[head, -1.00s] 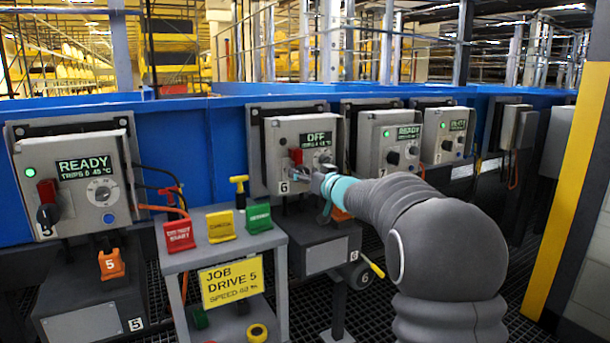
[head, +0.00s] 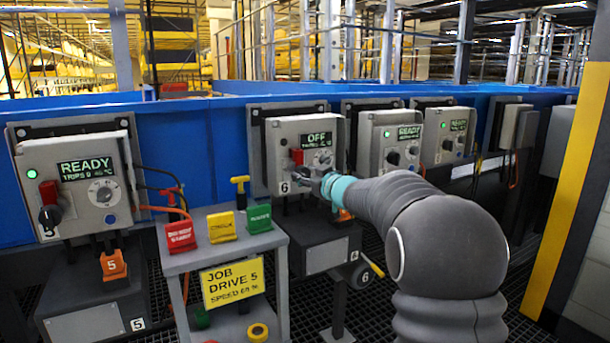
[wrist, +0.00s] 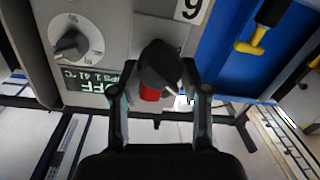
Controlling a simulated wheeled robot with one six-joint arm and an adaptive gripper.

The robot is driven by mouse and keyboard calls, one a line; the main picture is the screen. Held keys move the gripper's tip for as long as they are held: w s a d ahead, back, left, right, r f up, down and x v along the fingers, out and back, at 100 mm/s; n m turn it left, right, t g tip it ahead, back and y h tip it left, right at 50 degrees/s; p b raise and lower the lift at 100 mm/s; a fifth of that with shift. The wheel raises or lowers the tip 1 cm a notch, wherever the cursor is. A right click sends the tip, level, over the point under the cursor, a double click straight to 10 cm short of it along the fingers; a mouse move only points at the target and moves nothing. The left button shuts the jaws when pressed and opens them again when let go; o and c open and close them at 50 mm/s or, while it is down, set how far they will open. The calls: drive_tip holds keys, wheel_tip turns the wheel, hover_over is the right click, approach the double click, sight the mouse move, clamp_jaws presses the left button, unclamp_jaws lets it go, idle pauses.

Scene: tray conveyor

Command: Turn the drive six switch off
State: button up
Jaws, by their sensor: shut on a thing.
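The drive six box (head: 282,150) is grey and carries a "6" label; its display (head: 318,141) reads OFF. Its red and black switch (head: 297,158) shows just above my gripper (head: 318,184), which is at the lower front of the box. In the wrist view my gripper (wrist: 160,100) has its two fingers on either side of the switch's black handle (wrist: 158,65), shut on it. Red shows on the switch below the handle there. The display (wrist: 95,82) and a round dial (wrist: 70,40) are beside it. In the head view my gripper hides part of the handle.
Drive five's box (head: 75,180) at left reads READY. Further READY boxes (head: 390,145) are to the right. A yellow post (head: 565,200) stands far right.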

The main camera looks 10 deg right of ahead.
drive_tip(key=o, duration=1.1)
drive_tip(key=shift+o, duration=0.2)
drive_tip(key=shift+s, duration=0.1)
drive_tip(key=v, duration=1.2)
